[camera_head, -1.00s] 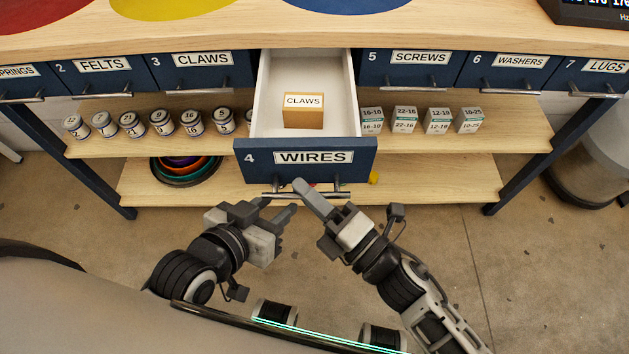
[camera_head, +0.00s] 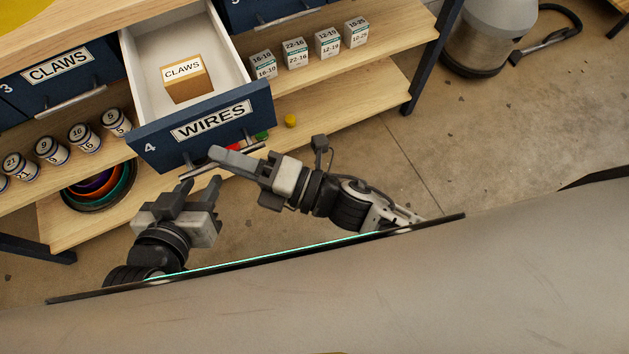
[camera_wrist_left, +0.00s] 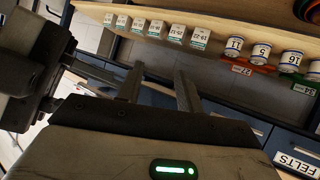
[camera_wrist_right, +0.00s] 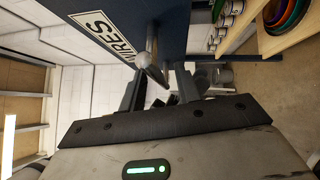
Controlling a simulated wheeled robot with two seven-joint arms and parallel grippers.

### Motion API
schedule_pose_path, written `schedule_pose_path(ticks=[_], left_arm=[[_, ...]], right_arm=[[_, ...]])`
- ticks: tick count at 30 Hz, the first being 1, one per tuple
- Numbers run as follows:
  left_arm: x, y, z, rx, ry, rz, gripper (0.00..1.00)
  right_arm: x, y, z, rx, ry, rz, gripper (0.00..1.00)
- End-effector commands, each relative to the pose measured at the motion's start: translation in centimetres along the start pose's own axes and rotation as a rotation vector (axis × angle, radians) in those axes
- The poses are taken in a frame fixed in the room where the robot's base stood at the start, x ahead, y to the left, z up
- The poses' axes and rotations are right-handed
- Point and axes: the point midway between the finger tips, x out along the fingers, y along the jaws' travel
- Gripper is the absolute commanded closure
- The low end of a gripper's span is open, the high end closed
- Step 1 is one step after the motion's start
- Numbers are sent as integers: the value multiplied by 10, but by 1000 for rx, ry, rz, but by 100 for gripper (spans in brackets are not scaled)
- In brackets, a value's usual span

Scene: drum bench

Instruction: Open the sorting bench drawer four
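Drawer four (camera_head: 205,125), blue with a WIRES label, stands pulled out with its white inside showing. A box labelled CLAWS (camera_head: 187,80) sits in it. Its bar handle (camera_head: 250,148) runs along the front. My right gripper (camera_head: 220,160) is at the handle; in the right wrist view its fingers (camera_wrist_right: 160,85) are apart, with the handle bar (camera_wrist_right: 152,68) at or between their tips. I cannot tell whether they touch it. My left gripper (camera_head: 200,186) is open and empty, just below the drawer front; its spread fingers show in the left wrist view (camera_wrist_left: 158,85).
The closed CLAWS drawer three (camera_head: 60,75) is left of drawer four. Shelves below hold labelled cans (camera_head: 85,137), small boxes (camera_head: 295,53) and nested bowls (camera_head: 100,188). A grey bin-like canister (camera_head: 490,35) stands at the right.

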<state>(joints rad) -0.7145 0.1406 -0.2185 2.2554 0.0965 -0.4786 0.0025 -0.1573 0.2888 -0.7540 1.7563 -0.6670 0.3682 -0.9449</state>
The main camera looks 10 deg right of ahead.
Motion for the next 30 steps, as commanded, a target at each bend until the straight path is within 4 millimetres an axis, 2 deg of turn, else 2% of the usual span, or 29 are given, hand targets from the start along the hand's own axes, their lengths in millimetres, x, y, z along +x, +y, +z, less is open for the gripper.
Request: schedule_pose_path(ticks=[12,18,24,30], left_arm=[[3,0,4,3,8,0,64],[3,0,4,5,10,1,64],[2,0,3,7,13,3,64],[1,0,2,7,15,3,64]], right_arm=[[-96,-2,-2,3,2,-6,67],[-132,-1,-1,2,2,-3,67],[-148,0,-1,2,1,-1,67],[-150,0,0,0,2,1,67]])
